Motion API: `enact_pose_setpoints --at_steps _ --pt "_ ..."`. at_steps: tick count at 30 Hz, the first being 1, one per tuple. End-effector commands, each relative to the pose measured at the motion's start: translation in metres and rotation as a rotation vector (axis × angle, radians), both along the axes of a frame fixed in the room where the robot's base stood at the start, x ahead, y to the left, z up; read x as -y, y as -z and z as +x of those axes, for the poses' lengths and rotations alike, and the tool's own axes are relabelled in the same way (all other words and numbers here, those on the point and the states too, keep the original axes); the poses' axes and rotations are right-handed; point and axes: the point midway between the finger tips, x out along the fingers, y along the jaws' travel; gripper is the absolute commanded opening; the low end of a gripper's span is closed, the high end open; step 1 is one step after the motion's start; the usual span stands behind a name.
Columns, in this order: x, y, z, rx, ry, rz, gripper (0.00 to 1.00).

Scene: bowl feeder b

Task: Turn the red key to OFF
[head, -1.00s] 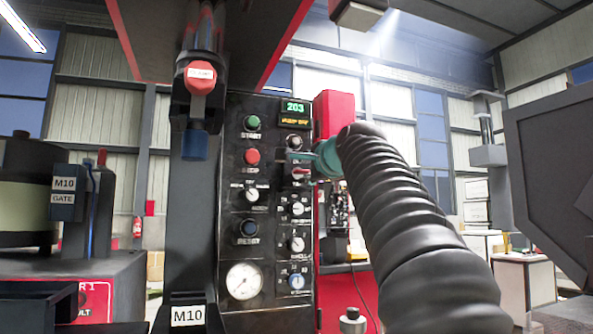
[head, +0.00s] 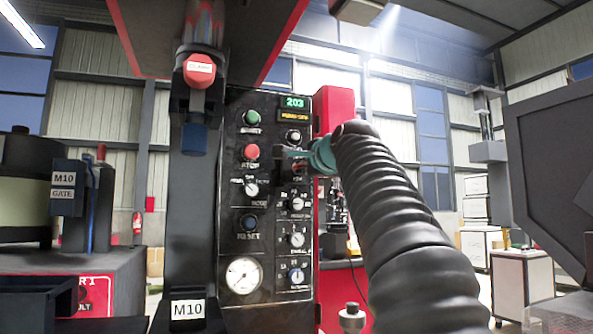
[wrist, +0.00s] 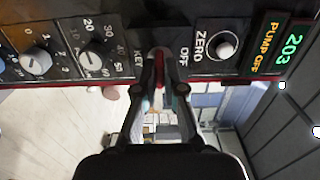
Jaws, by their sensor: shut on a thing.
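The red key (wrist: 159,68) sits in the control panel between the printed words KEY and OFF in the wrist view. My gripper (wrist: 159,86) is shut on it, with a fingertip on each side. In the head view my gripper (head: 296,155) is at the panel's right edge, and its fingers and teal body hide most of the key. The panel's display (wrist: 277,46) reads 203 and PUMP OFF in the wrist view; it also shows at the panel top in the head view (head: 294,108).
The ZERO button (wrist: 223,46) is close beside the key, with a numbered dial (wrist: 91,62) on the other side. The panel (head: 268,215) also carries a green button (head: 251,118), a red button (head: 251,152) and a gauge (head: 243,275). A dark post (head: 192,240) stands to its left.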

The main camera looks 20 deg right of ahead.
Motion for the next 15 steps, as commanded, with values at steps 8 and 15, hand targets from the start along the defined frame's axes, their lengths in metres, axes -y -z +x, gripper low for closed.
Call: enact_pose_setpoints --at_steps 8,15 --pt "0.0 0.0001 -0.0001 -0.001 0.0 -0.151 0.0" --pt "0.0 -0.0001 -0.0002 -0.001 0.0 -0.395 0.0"
